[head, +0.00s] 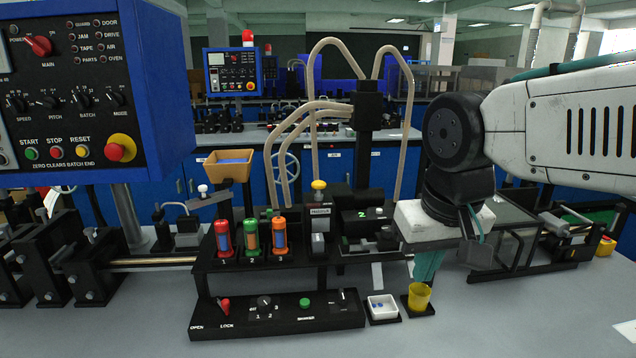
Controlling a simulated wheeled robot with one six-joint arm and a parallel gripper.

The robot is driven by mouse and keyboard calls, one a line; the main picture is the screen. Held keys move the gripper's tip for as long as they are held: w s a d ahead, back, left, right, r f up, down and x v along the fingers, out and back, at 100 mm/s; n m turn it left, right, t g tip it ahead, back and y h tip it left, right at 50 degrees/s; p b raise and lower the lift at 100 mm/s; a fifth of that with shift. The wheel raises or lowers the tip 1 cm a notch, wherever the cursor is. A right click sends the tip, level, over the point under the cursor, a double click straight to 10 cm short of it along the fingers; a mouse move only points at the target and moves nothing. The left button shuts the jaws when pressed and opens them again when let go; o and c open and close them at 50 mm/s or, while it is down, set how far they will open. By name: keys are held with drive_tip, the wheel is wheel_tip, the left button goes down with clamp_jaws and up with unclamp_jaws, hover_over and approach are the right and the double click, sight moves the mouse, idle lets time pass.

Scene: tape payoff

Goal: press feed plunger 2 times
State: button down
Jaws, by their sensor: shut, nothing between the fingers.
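No part in view carries a readable label as the feed plunger. A yellow-capped upright knob (319,186) stands on a black block in the middle of the machine. A smaller white-topped knob (203,188) stands to the left, beside the tan hopper; I cannot tell which of the two is the plunger. My gripper (428,268) hangs to the right of both, pointing down above the yellow cup (419,297). Its teal fingers are shut and empty, clear of both knobs. The fingertips partly overlap the cup's top in the picture, and contact cannot be told.
Red, green and orange canisters (251,236) stand left of the yellow knob. A control panel (277,318) with switches lies in front. A white tray (383,307) sits beside the cup. Curved hoses (311,130) rise behind. A blue console (150,90) fills the upper left. The right bench front is clear.

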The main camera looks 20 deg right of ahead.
drive_tip(key=w+r+m+t, duration=0.2)
drive_tip(key=w+r, duration=0.2)
drive_tip(key=w, duration=0.6)
drive_tip(key=w+r+m+t, duration=0.1)
drive_tip(key=w+r+m, duration=0.2)
drive_tip(key=w, duration=0.7)
wheel_tip(320, 180, up, 4)
drive_tip(key=m+t, duration=0.3)
drive_tip(key=t, duration=0.1)
hover_over(319, 182)
drive_tip(key=shift+s+a+r+h, duration=0.15)
drive_tip(key=shift+s+h, duration=0.15)
drive_tip(key=shift+s, duration=0.15)
drive_tip(key=shift+f, duration=4.45)
drive_tip(key=shift+f, duration=0.4)
drive_tip(key=shift+f, duration=1.3)
drive_tip(key=shift+r, duration=1.7)
